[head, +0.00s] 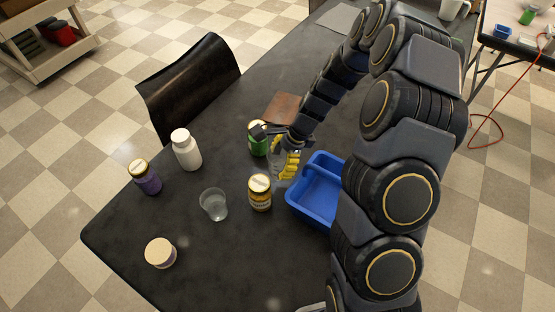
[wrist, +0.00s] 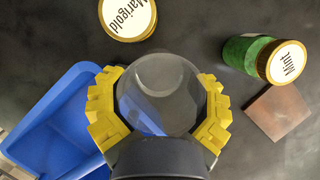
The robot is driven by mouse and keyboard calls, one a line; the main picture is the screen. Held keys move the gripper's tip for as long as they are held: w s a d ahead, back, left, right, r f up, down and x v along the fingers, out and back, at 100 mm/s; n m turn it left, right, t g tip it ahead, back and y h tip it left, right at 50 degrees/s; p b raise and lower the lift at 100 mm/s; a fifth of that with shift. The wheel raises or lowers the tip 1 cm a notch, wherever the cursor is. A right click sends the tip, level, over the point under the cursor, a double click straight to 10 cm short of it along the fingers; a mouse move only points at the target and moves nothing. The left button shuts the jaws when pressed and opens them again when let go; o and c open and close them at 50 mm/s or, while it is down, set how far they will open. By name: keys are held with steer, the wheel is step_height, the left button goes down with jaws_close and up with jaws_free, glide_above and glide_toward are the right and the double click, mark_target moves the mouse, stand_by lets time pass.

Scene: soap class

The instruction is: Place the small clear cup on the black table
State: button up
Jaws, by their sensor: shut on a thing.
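My gripper (head: 287,158) has yellow fingers, which also show on both sides of a clear cup in the wrist view (wrist: 159,112). The fingers are shut on this clear cup (wrist: 158,75), which is see-through and round. In the head view the held cup is faint and partly hidden by the fingers, beside the blue bin. I cannot tell its exact height over the black table (head: 230,265). Another clear cup (head: 213,205) stands upright on the table at the left of the yellow-labelled jar.
A blue bin (head: 312,198) is close to my gripper. The Marigold jar (wrist: 127,17), green Mint jar (head: 258,146), white bottle (head: 187,152), purple jar (head: 147,181) and a cream-lidded jar (head: 160,253) stand around. A brown square (head: 284,107) lies behind. The table's front-left is mostly bare.

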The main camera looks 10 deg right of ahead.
steer(key=s+r, duration=0.5)
steer(key=s, duration=0.5)
steer(key=shift+r, duration=0.3)
steer(key=shift+s, duration=0.1)
